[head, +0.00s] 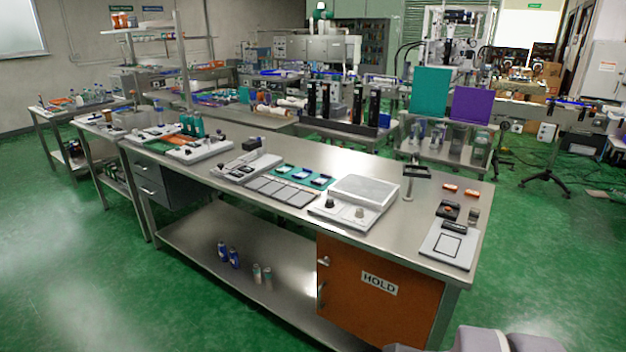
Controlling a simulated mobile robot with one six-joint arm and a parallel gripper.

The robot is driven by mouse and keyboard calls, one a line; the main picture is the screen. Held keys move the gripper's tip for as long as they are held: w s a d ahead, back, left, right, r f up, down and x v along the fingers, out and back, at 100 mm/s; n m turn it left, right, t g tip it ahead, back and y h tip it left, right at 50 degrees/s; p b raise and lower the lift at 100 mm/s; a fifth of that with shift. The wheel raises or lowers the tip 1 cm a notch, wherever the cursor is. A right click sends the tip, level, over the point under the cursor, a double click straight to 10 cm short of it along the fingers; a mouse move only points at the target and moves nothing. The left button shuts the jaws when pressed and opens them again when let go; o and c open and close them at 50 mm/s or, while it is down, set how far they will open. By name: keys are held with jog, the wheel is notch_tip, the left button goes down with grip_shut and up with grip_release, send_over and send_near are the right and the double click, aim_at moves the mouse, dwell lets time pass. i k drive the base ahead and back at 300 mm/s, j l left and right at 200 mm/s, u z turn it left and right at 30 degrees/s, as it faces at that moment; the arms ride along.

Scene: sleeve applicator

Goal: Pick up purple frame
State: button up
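Several small frames with pale centres lie in a row on a green mat on the steel bench. The middle one (302,173) looks blue to purple, but it is too small for me to be sure of its colour. A large flat purple panel (472,105) stands upright beyond the bench, beside a teal panel (430,92). I cannot tell whether either is a frame. My gripper's fingers are not in view. A grey rounded part at the bottom right edge looks like my own arm, far from the small frames.
The long steel bench (270,215) crosses the middle, with an orange HOLD cabinet (378,290) below. A white pad (450,244) lies at the bench's right end. Green floor is clear at right.

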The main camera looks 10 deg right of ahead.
aim_at(322, 180)
jog(key=i+j+z, duration=0.4)
jog(key=i+j, duration=0.3)
jog(key=i, duration=0.45)
jog(key=i+j+z, duration=0.4)
jog(key=i+j, duration=0.6)
jog(key=i, duration=0.05)
